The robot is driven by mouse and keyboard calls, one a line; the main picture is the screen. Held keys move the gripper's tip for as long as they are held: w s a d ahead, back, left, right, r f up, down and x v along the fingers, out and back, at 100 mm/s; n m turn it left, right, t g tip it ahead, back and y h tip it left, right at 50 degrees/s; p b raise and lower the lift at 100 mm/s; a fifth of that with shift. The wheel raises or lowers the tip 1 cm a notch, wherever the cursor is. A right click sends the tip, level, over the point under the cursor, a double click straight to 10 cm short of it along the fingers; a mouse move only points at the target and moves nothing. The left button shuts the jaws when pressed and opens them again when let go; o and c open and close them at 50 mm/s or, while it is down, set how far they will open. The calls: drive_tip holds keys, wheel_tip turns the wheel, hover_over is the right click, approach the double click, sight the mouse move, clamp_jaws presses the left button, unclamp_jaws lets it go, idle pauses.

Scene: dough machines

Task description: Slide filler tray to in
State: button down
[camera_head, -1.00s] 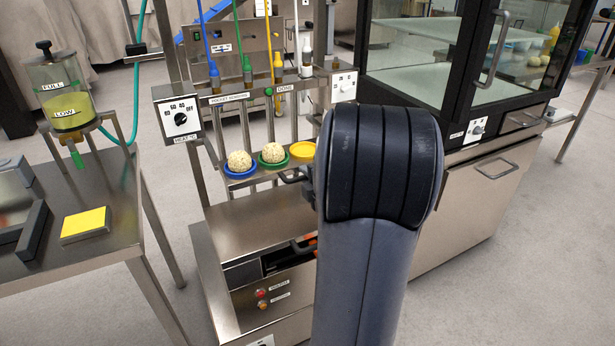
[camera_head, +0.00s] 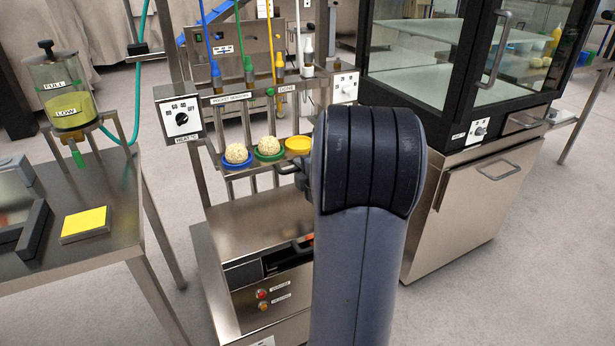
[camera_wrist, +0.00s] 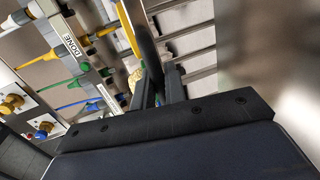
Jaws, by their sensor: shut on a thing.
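The filler tray (camera_head: 268,165) is a metal slide under the nozzles of the filling machine, with a blue cup (camera_head: 229,166), a green cup (camera_head: 258,159) and a yellow cup (camera_head: 298,144). Pale dough balls sit in the blue and green cups; the yellow one looks empty. My gripper is at the tray's right front, mostly hidden behind my arm in the head view. In the wrist view my gripper (camera_wrist: 160,85) is shut on a dark bar (camera_wrist: 142,38), which appears to be the tray's handle. The exact contact is hard to see.
A steel cabinet (camera_head: 260,229) with buttons stands below the tray. A glass-doored cabinet (camera_head: 430,70) is close on the right. A table (camera_head: 120,190) with a yellow pad (camera_head: 85,224) and a hopper (camera_head: 68,95) is on the left. Floor is free at the lower right.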

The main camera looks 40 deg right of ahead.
sight(282, 143)
drive_tip(key=r+x, duration=0.1)
drive_tip(key=x, duration=0.7)
drive_tip(key=r+p+x, duration=0.1)
drive_tip(key=x, duration=0.3)
drive_tip(key=shift+w+r, duration=0.2)
drive_tip(key=shift+w, duration=0.4)
drive_tip(key=shift+r, duration=0.15)
drive_tip(key=shift+w, duration=0.1)
drive_tip(key=c, duration=1.6)
unclamp_jaws()
drive_tip(key=shift+w+d, duration=0.1)
drive_tip(key=shift+o, duration=0.3)
drive_tip(key=p+v, duration=0.1)
drive_tip(key=v, duration=1)
drive_tip(key=shift+w+d, duration=0.1)
